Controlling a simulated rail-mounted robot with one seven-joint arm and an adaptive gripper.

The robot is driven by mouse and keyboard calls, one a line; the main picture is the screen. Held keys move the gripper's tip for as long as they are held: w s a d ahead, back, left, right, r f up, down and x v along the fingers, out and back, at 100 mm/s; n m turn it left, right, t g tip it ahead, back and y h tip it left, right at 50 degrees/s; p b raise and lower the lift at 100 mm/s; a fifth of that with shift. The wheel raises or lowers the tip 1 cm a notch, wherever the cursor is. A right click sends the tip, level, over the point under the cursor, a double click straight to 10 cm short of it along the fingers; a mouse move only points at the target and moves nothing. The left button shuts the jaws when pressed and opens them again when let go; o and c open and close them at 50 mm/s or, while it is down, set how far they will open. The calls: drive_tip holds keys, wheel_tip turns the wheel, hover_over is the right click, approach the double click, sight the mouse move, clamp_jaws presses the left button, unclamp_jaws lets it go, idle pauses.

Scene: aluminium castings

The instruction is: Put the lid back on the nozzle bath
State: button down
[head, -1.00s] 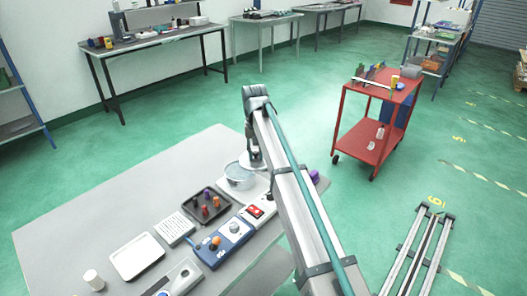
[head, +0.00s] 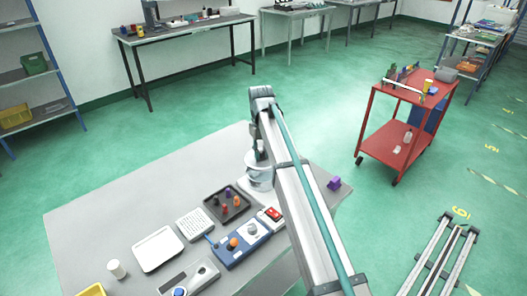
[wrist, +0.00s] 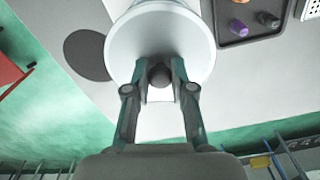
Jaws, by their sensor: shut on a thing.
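My gripper (wrist: 160,72) is shut on the dark round knob (wrist: 160,77) of the pale lid (wrist: 148,62). In the head view, the lid (head: 259,168) is held over the clear, round nozzle bath (head: 261,184) on the grey table. The lid looks roughly centred above the bath, but my arm covers part of both. I cannot tell whether the lid touches the rim. In the wrist view, the pale round shape fills the top middle, so bath and lid overlap there.
A dark tray with several coloured pegs (head: 211,202) and a red-switched box (head: 271,214) stand close to the bath. A blue unit (head: 226,254), white rack (head: 194,224) and white tray (head: 175,238) lie nearer.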

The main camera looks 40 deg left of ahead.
drive_tip(key=shift+f+b, duration=1)
drive_tip(key=shift+f, duration=1.85)
drive_tip(key=shift+f+p, duration=0.15)
drive_tip(key=shift+p, duration=0.3)
idle(1.0)
drive_tip(key=shift+c, duration=2.1)
unclamp_jaws()
drive_tip(key=shift+r+p, duration=1.8)
drive_tip(key=shift+r, duration=1.7)
